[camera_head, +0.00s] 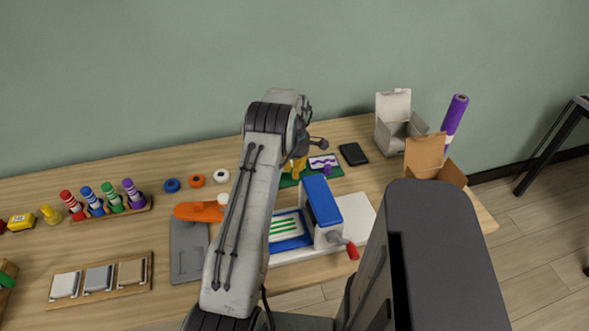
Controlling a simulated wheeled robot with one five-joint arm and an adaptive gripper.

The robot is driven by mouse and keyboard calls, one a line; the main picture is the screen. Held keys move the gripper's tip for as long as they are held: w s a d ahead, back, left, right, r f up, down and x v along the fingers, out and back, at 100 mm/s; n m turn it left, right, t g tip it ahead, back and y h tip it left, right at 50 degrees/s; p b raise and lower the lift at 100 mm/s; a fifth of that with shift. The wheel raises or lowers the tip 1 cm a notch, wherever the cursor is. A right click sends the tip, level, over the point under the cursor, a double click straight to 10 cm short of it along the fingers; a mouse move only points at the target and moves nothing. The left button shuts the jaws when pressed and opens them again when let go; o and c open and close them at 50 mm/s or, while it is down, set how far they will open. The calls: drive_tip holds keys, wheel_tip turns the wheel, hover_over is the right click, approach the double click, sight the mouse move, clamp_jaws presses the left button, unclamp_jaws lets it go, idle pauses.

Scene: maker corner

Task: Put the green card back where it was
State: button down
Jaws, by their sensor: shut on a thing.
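A white card with green stripes (284,226) lies on the blue bed of a hand-cranked press (322,205), left of its blue roller housing. My gripper (302,153) is beyond the press, over the back of the table, mostly hidden behind my own arm. A yellow thing (294,168) shows right under it, and the gripper seems shut on that; its shape and the grip are unclear. Below is a green mat (287,182) bearing a card with a purple wavy line (323,161) and a small purple thing (326,170).
A black phone-like slab (353,154) and two open boxes, white (393,133) and brown (424,157), stand right. A purple roll (455,116) stands behind them. Left are an orange tool (198,212), a grey plate (188,262), colored rings, a marker rack (143,208) and a swatch tray (142,285).

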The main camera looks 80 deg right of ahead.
drive_tip(key=c, duration=1.2)
unclamp_jaws()
wheel_tip(320, 180, up, 12)
drive_tip(key=shift+r, duration=0.1)
